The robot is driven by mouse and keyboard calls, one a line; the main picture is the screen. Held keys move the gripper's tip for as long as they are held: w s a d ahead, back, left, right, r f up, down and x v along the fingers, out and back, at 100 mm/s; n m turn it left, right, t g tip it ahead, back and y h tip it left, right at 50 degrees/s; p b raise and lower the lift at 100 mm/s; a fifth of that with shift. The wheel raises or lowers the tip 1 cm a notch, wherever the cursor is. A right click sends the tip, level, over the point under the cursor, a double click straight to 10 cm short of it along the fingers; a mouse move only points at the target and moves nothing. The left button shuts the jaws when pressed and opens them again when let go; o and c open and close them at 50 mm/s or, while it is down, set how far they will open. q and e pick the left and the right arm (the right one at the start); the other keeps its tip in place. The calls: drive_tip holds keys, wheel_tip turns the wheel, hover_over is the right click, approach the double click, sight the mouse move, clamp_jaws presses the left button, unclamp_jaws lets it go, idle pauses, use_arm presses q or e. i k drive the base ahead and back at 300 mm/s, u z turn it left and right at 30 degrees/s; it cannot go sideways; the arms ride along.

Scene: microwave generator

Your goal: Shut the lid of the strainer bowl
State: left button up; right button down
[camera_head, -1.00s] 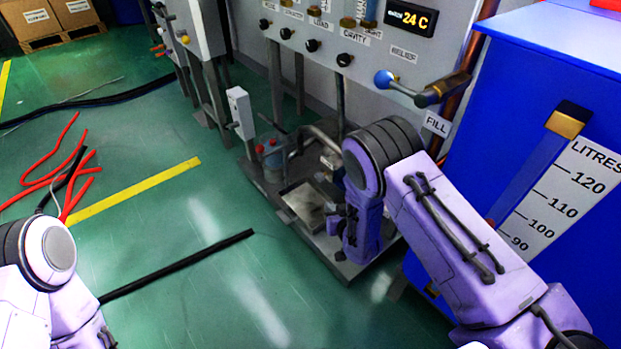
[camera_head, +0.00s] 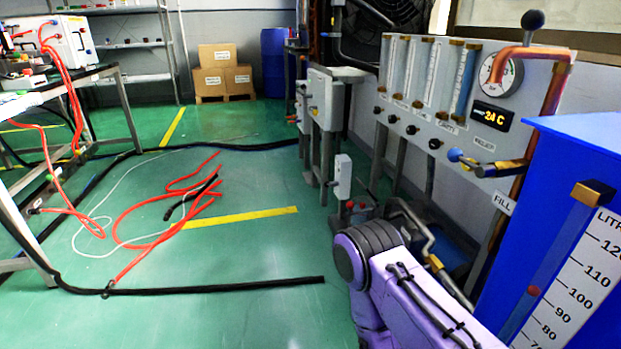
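I cannot make out the strainer bowl or its lid in the head view. The low pipework (camera_head: 430,240) at the foot of the panel, with bent pipe and small red parts, is partly covered by my purple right arm. My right arm comes in at the bottom right, and its gripper does not show. My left arm and gripper are out of view.
A gauge panel (camera_head: 410,95) with several flow tubes stands at the right. A blue tank (camera_head: 575,160) with a litre scale is at the right edge. Red hoses (camera_head: 150,235) and a black cable (camera_head: 220,290) lie on the green floor. A bench (camera_head: 125,110) stands left.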

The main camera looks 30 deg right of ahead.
sight(358, 180)
drive_tip(key=u, duration=0.05)
drive_tip(key=i, duration=1.05)
drive_tip(key=z, duration=0.7)
drive_tip(key=i, duration=1.2)
drive_tip(key=z, duration=0.55)
